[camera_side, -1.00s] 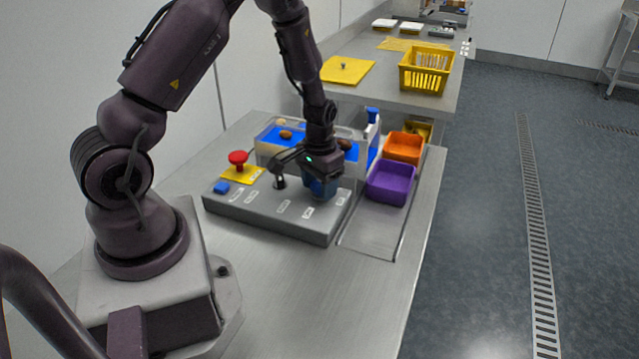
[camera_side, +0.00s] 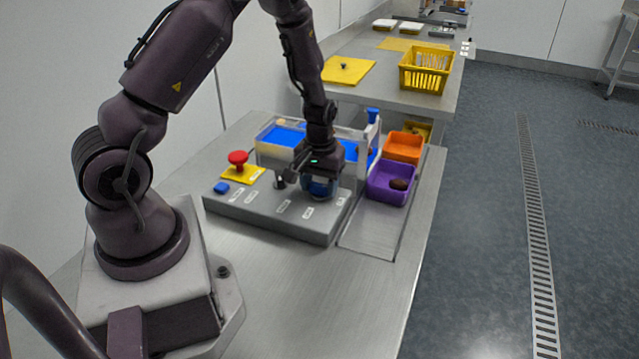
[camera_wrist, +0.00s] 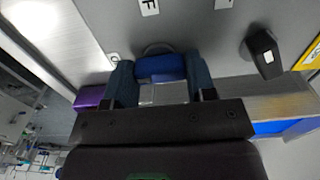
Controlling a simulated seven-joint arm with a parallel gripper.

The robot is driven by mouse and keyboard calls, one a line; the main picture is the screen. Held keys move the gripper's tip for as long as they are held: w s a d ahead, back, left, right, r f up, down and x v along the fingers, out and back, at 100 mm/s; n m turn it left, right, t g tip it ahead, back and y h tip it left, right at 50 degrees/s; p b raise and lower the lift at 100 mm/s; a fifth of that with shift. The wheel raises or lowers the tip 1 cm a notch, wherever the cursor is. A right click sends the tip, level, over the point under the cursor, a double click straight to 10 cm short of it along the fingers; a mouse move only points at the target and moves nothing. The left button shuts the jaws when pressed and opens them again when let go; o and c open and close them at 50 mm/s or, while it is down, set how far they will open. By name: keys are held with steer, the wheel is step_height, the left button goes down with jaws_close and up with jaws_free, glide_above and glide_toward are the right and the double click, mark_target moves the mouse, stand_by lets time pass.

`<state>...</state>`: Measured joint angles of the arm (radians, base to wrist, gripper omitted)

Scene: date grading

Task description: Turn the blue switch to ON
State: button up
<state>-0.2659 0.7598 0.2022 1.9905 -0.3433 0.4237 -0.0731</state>
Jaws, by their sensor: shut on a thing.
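The blue switch (camera_side: 319,190) is a round knob on the grey control panel (camera_side: 262,212), mostly covered by my gripper in the side view. In the wrist view the blue switch (camera_wrist: 160,68) sits between my two fingers, and my gripper (camera_wrist: 160,78) is shut on it from both sides. My gripper (camera_side: 318,178) points down at the panel's right part. White labels lie around the knob; one label (camera_wrist: 149,7) shows an F, but the ON label cannot be read clearly.
A black lever (camera_side: 280,182) stands left of the knob. A red mushroom button (camera_side: 238,158) on a yellow plate is farther left. The blue-belted conveyor (camera_side: 285,136) is behind the panel. A purple bin (camera_side: 378,190) holding a brown date (camera_side: 399,184) and an orange bin (camera_side: 404,146) stand right.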

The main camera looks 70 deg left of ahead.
mark_target(319, 185)
steer(key=o, duration=0.9)
steer(key=shift+o, duration=0.2)
steer(key=shift+r, duration=0.1)
step_height(319, 185, up, 13)
